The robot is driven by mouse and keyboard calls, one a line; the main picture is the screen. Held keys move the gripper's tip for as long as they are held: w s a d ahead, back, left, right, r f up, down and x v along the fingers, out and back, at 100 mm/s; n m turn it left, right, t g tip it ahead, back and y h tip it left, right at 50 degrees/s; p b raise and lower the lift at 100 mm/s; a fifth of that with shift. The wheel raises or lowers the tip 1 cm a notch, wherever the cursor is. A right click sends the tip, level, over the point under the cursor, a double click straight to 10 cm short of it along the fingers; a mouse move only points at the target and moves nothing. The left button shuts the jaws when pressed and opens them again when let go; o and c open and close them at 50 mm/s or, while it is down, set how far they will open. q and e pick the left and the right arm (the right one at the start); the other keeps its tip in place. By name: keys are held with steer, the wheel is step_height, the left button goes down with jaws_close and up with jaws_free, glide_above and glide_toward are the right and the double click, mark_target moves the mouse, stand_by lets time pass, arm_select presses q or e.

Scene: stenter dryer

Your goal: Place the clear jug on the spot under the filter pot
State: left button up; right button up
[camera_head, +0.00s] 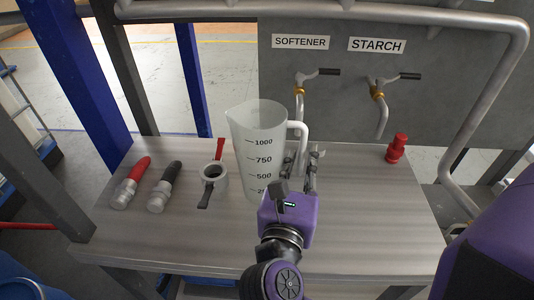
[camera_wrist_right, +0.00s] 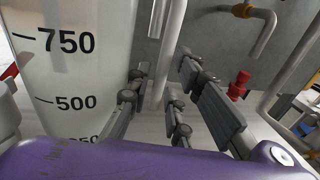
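The clear jug (camera_head: 258,140), tall with black volume marks, stands upright on the metal table (camera_head: 370,225), its handle (camera_head: 304,135) to the right. My right gripper (camera_head: 305,158) is just right of the jug at handle height, fingers pointing away from me. In the right wrist view the jug (camera_wrist_right: 75,60) fills the left side, and its handle (camera_wrist_right: 168,50) shows between the spread fingers (camera_wrist_right: 175,95). The fingers look apart from the handle. I cannot pick out a filter pot or a marked spot. My left gripper is not in view.
A red-handled tool (camera_head: 130,182), a black-handled tool (camera_head: 165,185) and a ring fitting (camera_head: 213,172) lie left of the jug. A red bottle-like part (camera_head: 397,148) stands at the back right. SOFTENER (camera_head: 299,85) and STARCH taps (camera_head: 378,92) hang behind. The table's right front is clear.

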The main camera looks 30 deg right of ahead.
steer(key=shift+w+d, duration=0.35)
steer(key=shift+w, duration=0.05)
steer(key=shift+c, duration=0.2)
jaws_close()
steer(key=shift+a+r, duration=0.1)
steer(key=shift+r, duration=0.05)
